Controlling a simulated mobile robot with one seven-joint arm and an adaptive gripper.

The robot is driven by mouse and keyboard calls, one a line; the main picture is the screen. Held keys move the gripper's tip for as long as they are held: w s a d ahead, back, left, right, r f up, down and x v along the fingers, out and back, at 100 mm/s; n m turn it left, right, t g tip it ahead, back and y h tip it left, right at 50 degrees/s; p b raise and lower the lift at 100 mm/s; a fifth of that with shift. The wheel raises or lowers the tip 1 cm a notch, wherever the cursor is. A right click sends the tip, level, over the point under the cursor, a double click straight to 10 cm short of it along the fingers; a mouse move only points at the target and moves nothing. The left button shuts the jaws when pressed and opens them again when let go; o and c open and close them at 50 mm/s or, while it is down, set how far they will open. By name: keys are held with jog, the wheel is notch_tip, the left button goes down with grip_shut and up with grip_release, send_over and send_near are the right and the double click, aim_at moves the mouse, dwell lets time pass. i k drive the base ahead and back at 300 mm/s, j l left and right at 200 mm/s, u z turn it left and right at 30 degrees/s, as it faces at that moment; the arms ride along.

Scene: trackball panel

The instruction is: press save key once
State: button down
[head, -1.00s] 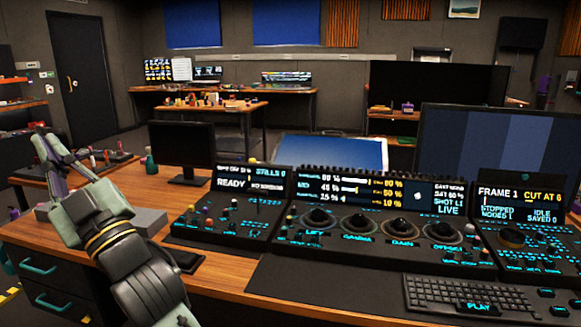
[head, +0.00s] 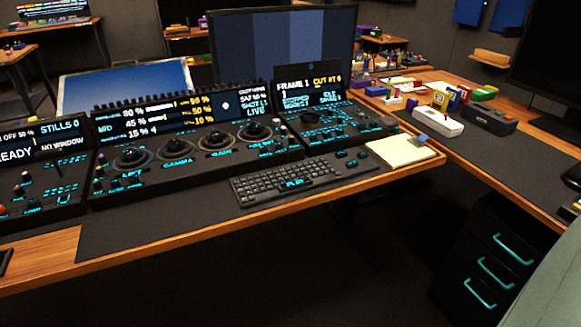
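The control desk fills the left and middle of the head view. The trackball panel (head: 190,165) has several trackballs under a lit display. The right panel (head: 318,127) has a screen reading "FRAME 1" and "CUT AT 6", with a knob and small lit keys. The left panel (head: 45,195) shows "STILLS 0" and is cut off by the frame edge. A keyboard (head: 292,178) with a lit "PLAY" key lies in front. The key labels are too small to tell which one is save. My gripper is out of view.
A large monitor (head: 285,45) stands behind the panels. A notepad (head: 402,150) lies right of the keyboard. The right desk holds several small boxes, a white box (head: 430,121) and a dark box (head: 490,118). Drawers (head: 490,260) stand below. Dark floor lies in front.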

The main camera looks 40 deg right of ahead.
aim_at(354, 163)
jog(key=z, duration=1.4)
